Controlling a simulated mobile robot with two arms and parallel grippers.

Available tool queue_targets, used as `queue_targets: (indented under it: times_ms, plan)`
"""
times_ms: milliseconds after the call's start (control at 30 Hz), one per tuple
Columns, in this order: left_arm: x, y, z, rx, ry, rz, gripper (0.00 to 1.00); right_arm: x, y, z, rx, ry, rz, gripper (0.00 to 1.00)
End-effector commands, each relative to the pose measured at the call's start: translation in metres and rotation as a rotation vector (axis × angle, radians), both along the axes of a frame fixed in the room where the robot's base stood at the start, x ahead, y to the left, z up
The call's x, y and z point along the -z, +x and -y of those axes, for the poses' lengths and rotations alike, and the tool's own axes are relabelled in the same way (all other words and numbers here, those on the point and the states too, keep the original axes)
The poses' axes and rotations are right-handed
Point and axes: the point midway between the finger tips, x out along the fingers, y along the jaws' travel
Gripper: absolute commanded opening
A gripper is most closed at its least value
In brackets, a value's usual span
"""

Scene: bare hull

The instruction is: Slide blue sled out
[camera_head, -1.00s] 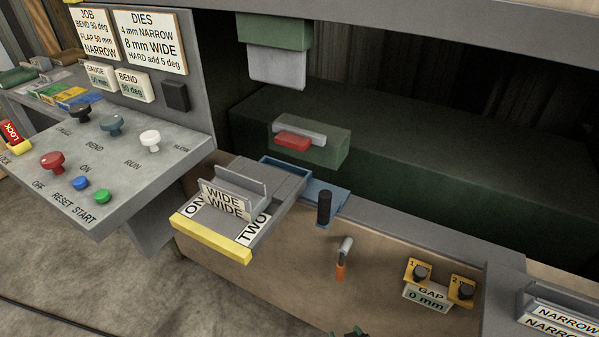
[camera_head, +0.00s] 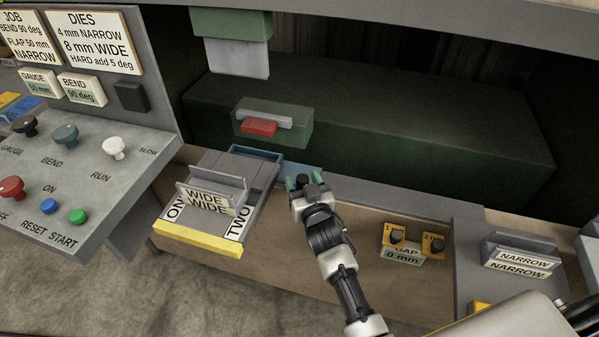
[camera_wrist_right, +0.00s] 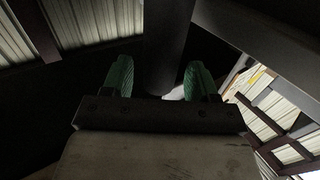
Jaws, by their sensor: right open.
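The blue sled (camera_head: 297,167) lies at the front of the green bed, its blue edge running left behind the grey die block. Its upright black handle (camera_head: 302,179) is mostly hidden by my right gripper (camera_head: 304,181). That gripper is open, with one green fingertip on each side of the handle. In the right wrist view the dark handle (camera_wrist_right: 168,45) rises between the two green fingers (camera_wrist_right: 158,80). I cannot tell whether they touch it. My left gripper is not in view.
A WIDE die (camera_head: 209,200) stands on the yellow-edged tray (camera_head: 197,238) left of my arm. The button panel (camera_head: 90,185) is at far left.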

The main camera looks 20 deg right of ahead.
Motion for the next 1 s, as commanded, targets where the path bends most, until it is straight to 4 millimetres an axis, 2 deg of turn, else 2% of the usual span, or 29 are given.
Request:
queue_targets:
  times_ms: [100, 200, 533, 900, 933, 1000]
  plan:
    - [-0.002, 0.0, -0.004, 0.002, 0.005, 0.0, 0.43, -0.001, 0.016, 0.0, 0.001, 0.001, 0.0, 0.59]
    - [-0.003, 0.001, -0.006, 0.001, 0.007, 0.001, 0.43, 0.0, 0.023, 0.0, 0.001, 0.002, -0.001, 0.59]
    - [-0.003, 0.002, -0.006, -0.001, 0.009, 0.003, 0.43, 0.001, 0.027, 0.0, 0.0, 0.001, -0.001, 0.59]
    - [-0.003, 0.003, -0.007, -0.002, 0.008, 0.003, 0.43, 0.001, 0.026, 0.0, 0.0, 0.001, -0.001, 0.04]
    - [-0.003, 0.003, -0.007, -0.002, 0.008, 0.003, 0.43, 0.001, 0.026, 0.0, 0.0, 0.001, -0.001, 0.0]
    - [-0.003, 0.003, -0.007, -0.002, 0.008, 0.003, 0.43, 0.001, 0.026, 0.0, 0.0, 0.001, -0.001, 0.0]
